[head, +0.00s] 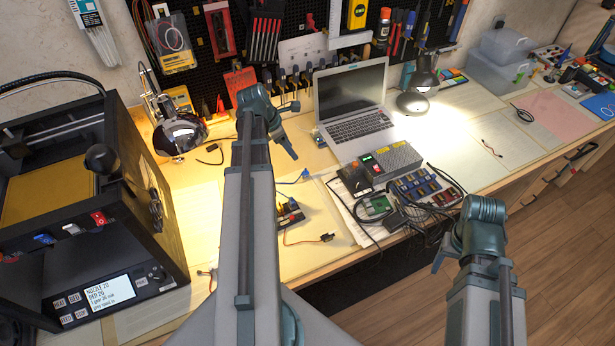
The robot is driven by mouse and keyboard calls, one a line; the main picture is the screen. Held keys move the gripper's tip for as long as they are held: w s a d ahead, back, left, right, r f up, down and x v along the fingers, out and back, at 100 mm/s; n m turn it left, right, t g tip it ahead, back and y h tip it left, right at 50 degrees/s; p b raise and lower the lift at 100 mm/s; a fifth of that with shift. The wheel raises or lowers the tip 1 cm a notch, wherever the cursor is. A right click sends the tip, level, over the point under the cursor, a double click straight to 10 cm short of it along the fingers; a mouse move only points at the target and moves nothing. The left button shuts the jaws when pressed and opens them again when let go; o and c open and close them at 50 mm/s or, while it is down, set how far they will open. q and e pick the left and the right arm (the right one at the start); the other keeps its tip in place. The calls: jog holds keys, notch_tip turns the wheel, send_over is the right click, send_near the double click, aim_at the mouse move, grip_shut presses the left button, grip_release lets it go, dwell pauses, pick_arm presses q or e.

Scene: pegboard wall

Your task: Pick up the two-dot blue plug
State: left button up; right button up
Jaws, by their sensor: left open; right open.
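A small blue plug (306,174) with a thin cable lies on the worktable, just left of the papers in front of the laptop. Its dots are too small to make out. Another blue piece (44,239) shows on the front of the black machine at the left; I cannot tell whether it is a plug. My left gripper (291,150) is open and points down above the table, a little above and left of the small blue plug in the picture. My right gripper (437,264) is open and low, near the table's front edge, far from the plug. Both grippers look empty.
The laptop (352,100), a grey box (397,160), a tray of coloured pieces (428,187) and loose cables crowd the middle. A small board with connectors (290,212) lies near my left arm. A desk lamp (180,133) stands behind, before the pegboard.

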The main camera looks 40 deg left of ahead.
pick_arm(q)
jog(key=b, duration=0.7)
send_over(305, 172)
jog(key=s+a, duration=0.1)
jog(key=s, duration=0.1)
jog(key=f, duration=0.7)
jog(key=shift+w+a+f, duration=0.1)
jog(key=shift+w+f, duration=0.1)
jog(key=shift+f, duration=0.1)
jog(key=b+x, duration=0.4)
jog(key=shift+s+f, duration=0.25)
jog(key=shift+f, duration=0.1)
jog(key=shift+w+f+b, duration=0.15)
jog(key=shift+f+b, duration=0.15)
jog(key=shift+b, duration=0.2)
jog(key=shift+r, duration=0.1)
grip_shut()
